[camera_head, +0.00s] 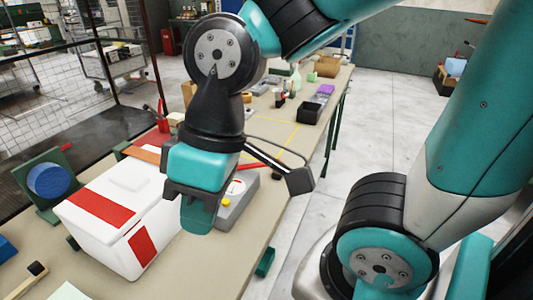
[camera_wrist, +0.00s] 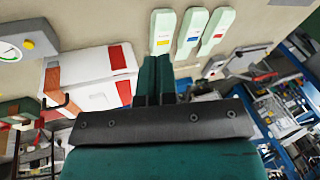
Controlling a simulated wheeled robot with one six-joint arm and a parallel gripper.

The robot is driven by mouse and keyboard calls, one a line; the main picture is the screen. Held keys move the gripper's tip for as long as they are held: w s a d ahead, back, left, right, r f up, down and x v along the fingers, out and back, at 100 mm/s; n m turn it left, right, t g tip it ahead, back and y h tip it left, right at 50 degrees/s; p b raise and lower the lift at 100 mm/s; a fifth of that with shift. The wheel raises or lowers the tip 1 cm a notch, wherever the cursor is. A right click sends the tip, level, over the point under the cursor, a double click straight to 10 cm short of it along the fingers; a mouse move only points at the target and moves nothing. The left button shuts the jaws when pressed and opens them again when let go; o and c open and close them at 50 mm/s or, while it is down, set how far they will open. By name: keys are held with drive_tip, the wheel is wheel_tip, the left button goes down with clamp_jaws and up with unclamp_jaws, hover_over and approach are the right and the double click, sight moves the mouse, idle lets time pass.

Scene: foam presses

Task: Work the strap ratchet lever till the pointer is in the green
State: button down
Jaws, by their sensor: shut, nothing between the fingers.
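A white box with red panels (camera_head: 107,222) stands on the bench, left of my gripper; it also shows in the wrist view (camera_wrist: 92,65). An orange strap (camera_head: 148,154) lies at its far side and shows over the box's left end in the wrist view (camera_wrist: 53,82). A grey gauge unit (camera_head: 236,212) with a yellow button is partly hidden behind my gripper. Its white dial (camera_wrist: 10,53), with some green, is cut by the wrist view's edge; I cannot read the pointer. I cannot clearly make out the ratchet lever. My gripper (camera_head: 197,218) is shut and empty above the bench.
A green stand with a blue disc (camera_head: 48,180) is left of the box. Three pale green pieces with coloured labels (camera_wrist: 190,32) lie on the bench. A black bin (camera_head: 309,112) stands farther back.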

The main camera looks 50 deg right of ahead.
drive_tip(key=w+d+n+h+p, duration=0.1)
drive_tip(key=w+d+n, duration=0.15)
drive_tip(key=w, duration=0.35)
drive_tip(key=w+d+n+h+p, duration=0.1)
drive_tip(key=w+d+h, duration=0.1)
drive_tip(key=w+d, duration=0.25)
drive_tip(key=n+g+h+p, duration=0.3)
drive_tip(key=n+g+p, duration=0.15)
drive_tip(key=n, duration=0.65)
hover_over(255, 165)
drive_tip(key=w, duration=0.2)
wheel_tip(255, 165, down, 6)
drive_tip(key=shift+r+g, duration=0.15)
drive_tip(key=shift+g, duration=0.1)
drive_tip(key=shift+s, duration=0.1)
drive_tip(key=p+x, duration=0.3)
drive_tip(key=x, duration=0.9)
drive_tip(key=shift+s+f, duration=0.1)
drive_tip(key=shift+f, duration=0.15)
drive_tip(key=shift+s+f, duration=0.2)
drive_tip(key=shift+f, duration=0.5)
drive_tip(key=shift+f, duration=0.1)
